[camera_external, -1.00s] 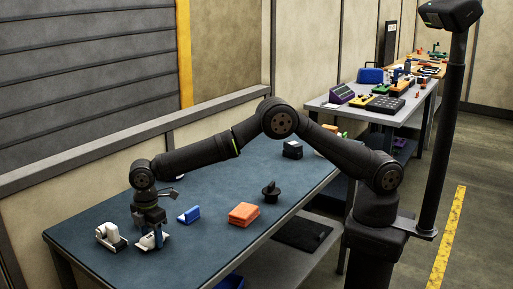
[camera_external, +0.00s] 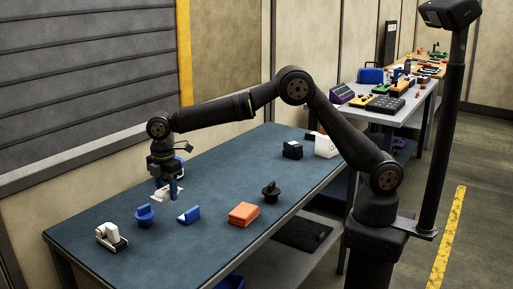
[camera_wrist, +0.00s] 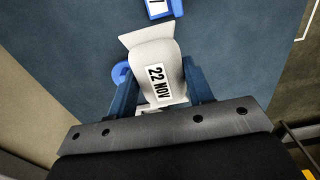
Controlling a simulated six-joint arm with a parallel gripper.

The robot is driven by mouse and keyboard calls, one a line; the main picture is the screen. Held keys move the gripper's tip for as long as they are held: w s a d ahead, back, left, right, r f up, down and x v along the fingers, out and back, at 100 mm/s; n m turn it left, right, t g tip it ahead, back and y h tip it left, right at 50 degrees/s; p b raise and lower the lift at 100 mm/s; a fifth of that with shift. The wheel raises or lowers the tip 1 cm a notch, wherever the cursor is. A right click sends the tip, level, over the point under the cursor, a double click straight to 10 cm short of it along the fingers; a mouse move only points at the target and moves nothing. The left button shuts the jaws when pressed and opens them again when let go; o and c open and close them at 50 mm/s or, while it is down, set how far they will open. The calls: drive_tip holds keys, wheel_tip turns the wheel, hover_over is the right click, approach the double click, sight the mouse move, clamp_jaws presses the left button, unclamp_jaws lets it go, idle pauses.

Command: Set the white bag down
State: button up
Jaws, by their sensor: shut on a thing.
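My gripper (camera_external: 172,190) is over the far left part of the blue-grey table, pointing down. It is shut on the white bag (camera_wrist: 152,52), which carries a black-on-white label reading "22 NOV". In the wrist view the blue fingers (camera_wrist: 160,90) stand on both sides of the bag. In the external view the bag (camera_external: 163,196) shows low beside and behind the fingers, partly hidden. I cannot tell whether it touches the table (camera_external: 110,255).
A blue knobbed piece (camera_external: 145,215) stands just in front of the gripper. A blue block (camera_external: 189,215), an orange block (camera_external: 243,213), a black knobbed piece (camera_external: 270,194) and a white object (camera_external: 111,236) are on the table. A black block (camera_external: 292,150) is farther back.

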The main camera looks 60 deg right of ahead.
drive_tip(key=s+a, duration=0.2)
drive_tip(key=s, duration=1)
hover_over(183, 267)
drive_tip(key=f, duration=0.5)
drive_tip(key=shift+w+d+f, duration=0.15)
drive_tip(key=shift+d+f, duration=0.25)
drive_tip(key=shift+s+a+f, duration=0.2)
drive_tip(key=shift+a+f, duration=0.15)
drive_tip(key=shift+a, duration=0.1)
drive_tip(key=shift+f, duration=1.9)
drive_tip(key=shift+f, duration=0.15)
drive_tip(key=o, duration=1)
wheel_tip(183, 267, up, 12)
drive_tip(key=shift+r, duration=0.15)
